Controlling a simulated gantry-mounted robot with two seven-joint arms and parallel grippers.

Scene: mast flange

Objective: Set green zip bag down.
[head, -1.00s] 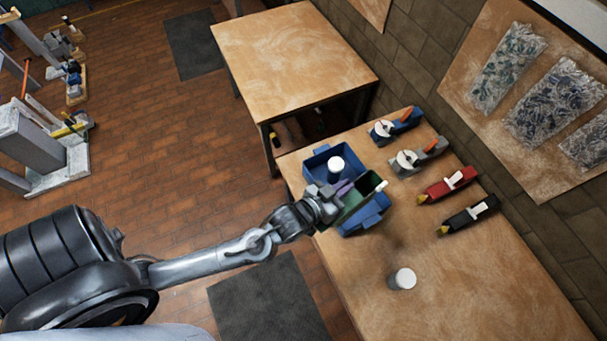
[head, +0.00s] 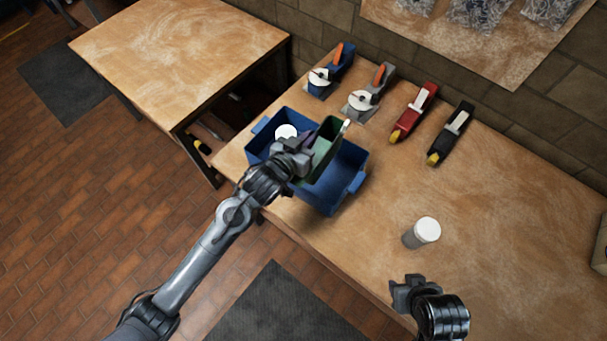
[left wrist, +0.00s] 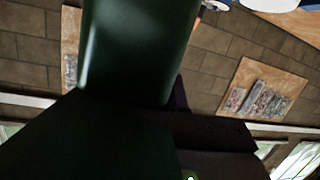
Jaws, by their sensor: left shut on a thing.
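The green zip bag (head: 326,148) is in my left gripper (head: 306,157) in the head view, standing roughly upright over the middle of the blue bin (head: 352,168). Bin shows on both sides of it. I cannot tell whether its lower end touches the bin floor; the gripper and bag hide that part. In the left wrist view the bag (left wrist: 140,50) is a large dark green shape close to the camera. My right gripper (head: 405,292) is empty, low at the table's front edge; its finger gap is too unclear to judge.
A white-capped container (head: 286,132) shows at the bin's left part. A white-lidded jar (head: 424,233) stands on the table (head: 480,220) to the right. Blue, grey, red and black tools (head: 410,112) line the wall side. Table between jar and tools is clear.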

